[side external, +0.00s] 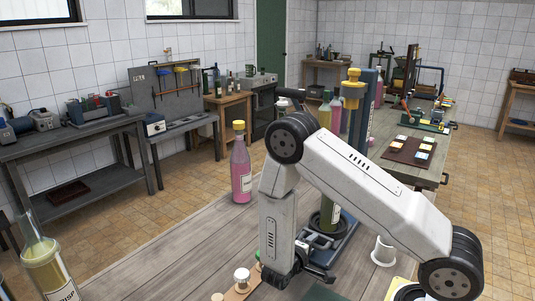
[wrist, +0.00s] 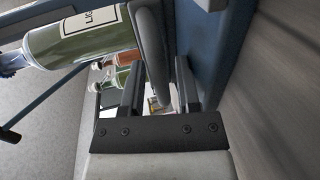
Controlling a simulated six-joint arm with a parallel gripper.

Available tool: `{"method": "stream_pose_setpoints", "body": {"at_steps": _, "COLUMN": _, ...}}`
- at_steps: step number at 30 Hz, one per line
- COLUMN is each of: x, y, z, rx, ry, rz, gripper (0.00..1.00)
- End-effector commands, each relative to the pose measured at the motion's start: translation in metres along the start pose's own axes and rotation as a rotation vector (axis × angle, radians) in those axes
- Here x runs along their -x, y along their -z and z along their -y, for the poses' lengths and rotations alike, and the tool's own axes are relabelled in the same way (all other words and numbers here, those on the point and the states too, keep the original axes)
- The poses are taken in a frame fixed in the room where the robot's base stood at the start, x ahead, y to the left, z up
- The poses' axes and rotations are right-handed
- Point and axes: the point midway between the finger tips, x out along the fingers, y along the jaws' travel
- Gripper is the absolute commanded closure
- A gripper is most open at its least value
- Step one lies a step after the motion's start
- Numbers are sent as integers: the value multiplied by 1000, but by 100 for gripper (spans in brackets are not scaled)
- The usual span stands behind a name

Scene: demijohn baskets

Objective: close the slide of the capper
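The capper stands on the wooden bench in the side view, with a blue column (side external: 358,115), a yellow head (side external: 352,90) and a blue base (side external: 345,243). A bottle (side external: 331,213) stands on its base, partly hidden by my arm. My gripper (side external: 322,274) is low by the near end of the base. In the wrist view the fingers of my gripper (wrist: 160,88) are apart, with a grey curved bar (wrist: 152,45) reaching between them. I cannot tell whether this bar is the slide, or whether either finger touches it. The labelled bottle (wrist: 75,35) lies left of the bar.
A pink bottle (side external: 241,172) with a yellow cap stands at the bench's far left edge. A white cup-like piece (side external: 383,251) is right of the capper. A wooden strip (side external: 241,288) with small pieces lies in front. The left bench top is mostly clear.

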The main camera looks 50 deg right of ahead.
Motion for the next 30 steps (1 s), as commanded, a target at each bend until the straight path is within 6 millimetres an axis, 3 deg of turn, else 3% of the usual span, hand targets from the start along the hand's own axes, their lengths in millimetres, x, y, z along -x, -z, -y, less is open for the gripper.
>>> {"method": "stream_pose_setpoints", "body": {"at_steps": 11, "x": 7, "y": 0, "z": 0, "rx": 1, "ry": -1, "rz": -1, "gripper": 59}}
{"method": "stream_pose_setpoints", "body": {"at_steps": 30, "x": 70, "y": 0, "z": 0, "rx": 0, "ry": 0, "rz": -2, "gripper": 59}}
